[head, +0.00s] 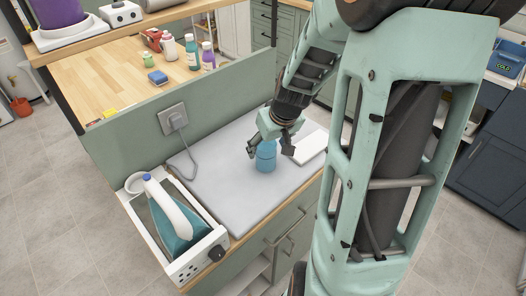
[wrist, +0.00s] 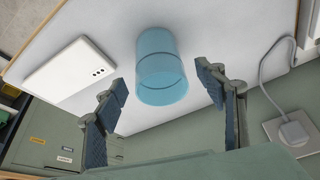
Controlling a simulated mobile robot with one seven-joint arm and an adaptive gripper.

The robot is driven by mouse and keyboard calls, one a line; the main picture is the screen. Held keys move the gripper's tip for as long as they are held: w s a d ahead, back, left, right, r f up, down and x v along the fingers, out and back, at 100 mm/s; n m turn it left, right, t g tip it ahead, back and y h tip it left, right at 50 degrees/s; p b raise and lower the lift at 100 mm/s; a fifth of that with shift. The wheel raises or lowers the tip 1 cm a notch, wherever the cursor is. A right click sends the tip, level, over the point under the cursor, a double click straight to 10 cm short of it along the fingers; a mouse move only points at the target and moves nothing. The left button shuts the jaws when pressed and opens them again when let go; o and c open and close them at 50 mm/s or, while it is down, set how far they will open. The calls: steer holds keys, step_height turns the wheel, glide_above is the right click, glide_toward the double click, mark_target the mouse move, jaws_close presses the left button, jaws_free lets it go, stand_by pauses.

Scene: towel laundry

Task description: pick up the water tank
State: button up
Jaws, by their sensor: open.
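The water tank looks like a translucent blue cylinder (head: 266,157) standing on a light grey board on the counter. In the wrist view the blue tank (wrist: 157,68) lies ahead of and roughly between my fingers. My gripper (head: 271,150) is open above the tank, with one finger to each side of its upper part in the head view. The open fingers also show in the wrist view (wrist: 165,105), with nothing held between them. I cannot tell whether a finger touches the tank.
A white flat box (wrist: 70,71) lies beside the tank. An iron (head: 172,215) sits in a white holder (head: 212,238) at the counter's left end. A plug and cord (head: 177,119) hang at the green back panel. Bottles (head: 191,52) stand on the wooden top behind.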

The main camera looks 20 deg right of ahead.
steer(key=shift+x, duration=2.05)
steer(key=c, duration=1.3)
steer(key=shift+p, duration=0.3)
steer(key=shift+c, duration=0.2)
